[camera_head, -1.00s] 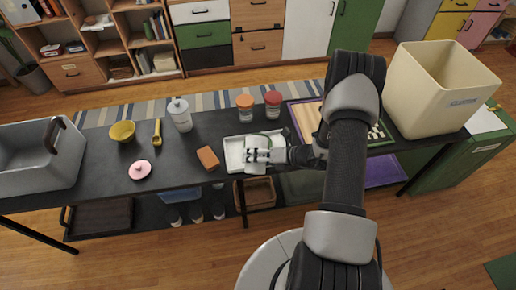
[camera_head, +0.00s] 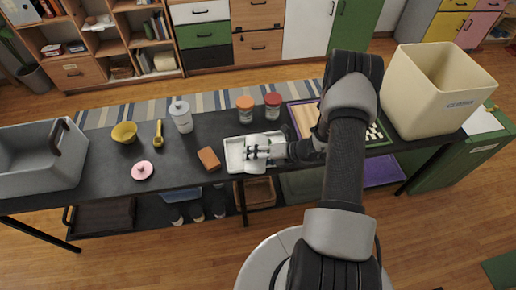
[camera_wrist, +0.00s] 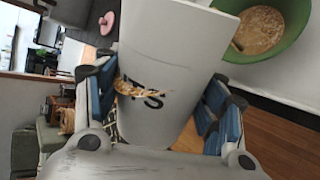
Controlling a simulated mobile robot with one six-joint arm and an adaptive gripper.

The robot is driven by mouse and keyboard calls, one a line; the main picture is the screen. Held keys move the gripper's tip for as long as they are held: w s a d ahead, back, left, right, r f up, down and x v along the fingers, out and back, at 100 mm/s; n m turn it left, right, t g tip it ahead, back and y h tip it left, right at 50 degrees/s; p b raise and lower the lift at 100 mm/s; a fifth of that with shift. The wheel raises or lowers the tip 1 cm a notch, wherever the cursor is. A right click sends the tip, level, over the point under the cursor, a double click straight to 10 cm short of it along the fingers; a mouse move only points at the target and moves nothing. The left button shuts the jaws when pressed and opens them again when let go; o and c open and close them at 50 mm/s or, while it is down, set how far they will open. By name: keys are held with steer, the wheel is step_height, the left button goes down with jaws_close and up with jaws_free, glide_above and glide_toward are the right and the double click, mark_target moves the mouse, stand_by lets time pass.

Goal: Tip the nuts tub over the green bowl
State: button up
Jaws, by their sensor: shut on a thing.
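My gripper (camera_wrist: 165,110) is shut on the white nuts tub (camera_wrist: 170,60), with blue finger pads on both sides of it. Dark lettering and a tan, nut-like patch show on the tub's side; I cannot tell if the patch is printed or loose. The green bowl (camera_wrist: 290,35) is at the upper right of the wrist view, beside the tub's far end, with a pale brown, grainy filling. In the head view my gripper (camera_head: 262,148) is over the white tray (camera_head: 235,160). There the bowl is mostly hidden, and the tub's tilt is hard to judge.
Jars with orange (camera_head: 245,108) and red (camera_head: 272,105) lids stand just behind the tray. A brown block (camera_head: 209,158) lies to its left. A large cream bin (camera_head: 435,90) stands at the right, a grey crate (camera_head: 40,160) at the left.

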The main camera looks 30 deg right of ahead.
stand_by(0.3)
steer(key=shift+r+g+p, duration=0.35)
steer(key=shift+g+p, duration=0.05)
steer(key=shift+p, duration=0.15)
steer(key=shift+w+m, duration=0.1)
steer(key=shift+m, duration=0.2)
steer(key=shift+r+y+p, duration=0.3)
steer(key=shift+p, duration=0.05)
steer(key=shift+w+d, duration=0.1)
steer(key=shift+r+m+g+p, duration=0.3)
steer(key=shift+m+g+p, duration=0.1)
steer(key=shift+g+p, duration=0.1)
steer(key=shift+w+d+r+y, duration=0.1)
steer(key=shift+w+r+y, duration=0.05)
steer(key=shift+r+y, duration=0.15)
stand_by(0.5)
steer(key=shift+f, duration=0.1)
